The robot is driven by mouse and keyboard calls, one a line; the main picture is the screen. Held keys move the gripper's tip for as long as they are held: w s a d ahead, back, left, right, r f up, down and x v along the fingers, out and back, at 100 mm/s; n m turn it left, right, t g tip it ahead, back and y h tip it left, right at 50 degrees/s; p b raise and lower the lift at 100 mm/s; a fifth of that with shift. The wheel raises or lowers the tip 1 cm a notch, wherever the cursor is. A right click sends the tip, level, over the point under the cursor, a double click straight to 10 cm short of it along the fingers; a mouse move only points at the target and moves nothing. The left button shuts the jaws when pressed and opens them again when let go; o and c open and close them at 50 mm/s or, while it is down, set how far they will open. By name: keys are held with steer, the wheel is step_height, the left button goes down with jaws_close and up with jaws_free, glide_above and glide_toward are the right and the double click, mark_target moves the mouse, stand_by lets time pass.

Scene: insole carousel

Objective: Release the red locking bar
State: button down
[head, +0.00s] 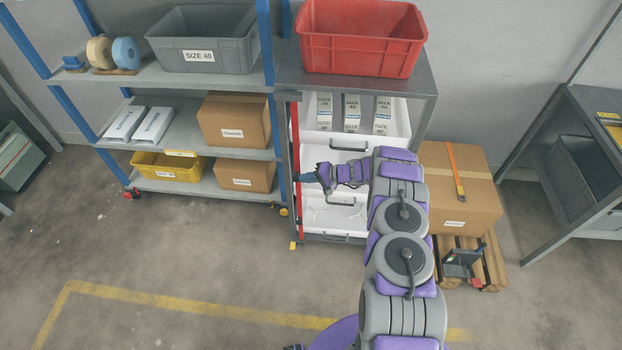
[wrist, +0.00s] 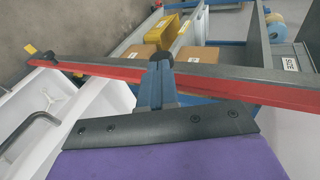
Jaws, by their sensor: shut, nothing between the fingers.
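The red locking bar (head: 296,150) stands upright along the left front edge of the drawer cabinet. In the wrist view the red bar (wrist: 105,71) crosses the picture beside a grey cabinet post. My gripper (head: 304,177) is at the bar, about mid-height, with its fingers pointing left. In the wrist view my gripper (wrist: 157,72) is shut, fingers together and empty, overlapping the bar. I cannot tell whether they touch. White drawers (head: 348,143) with dark handles lie right of the bar. The top one holds several labelled boxes (head: 352,112).
A red crate (head: 361,45) sits on the cabinet top. A blue-post shelf (head: 205,76) with bins and cartons stands close on the left. A carton (head: 470,205) on a pallet stands right of the cabinet. The floor in front is clear, with a yellow line (head: 190,305).

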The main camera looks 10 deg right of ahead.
mark_target(294, 178)
steer(key=a, duration=0.1)
steer(key=w+a, duration=0.1)
steer(key=a, duration=0.2)
steer(key=shift+w+a, duration=0.25)
steer(key=shift+a, duration=0.15)
steer(key=shift+d+r, duration=0.1)
steer(key=shift+d+r, duration=0.15)
steer(key=shift+d, duration=0.1)
steer(key=p+v, duration=0.3)
steer(key=v, duration=1)
steer(key=shift+d, duration=0.2)
steer(key=shift+s+d, duration=0.15)
steer(key=shift+d, duration=0.1)
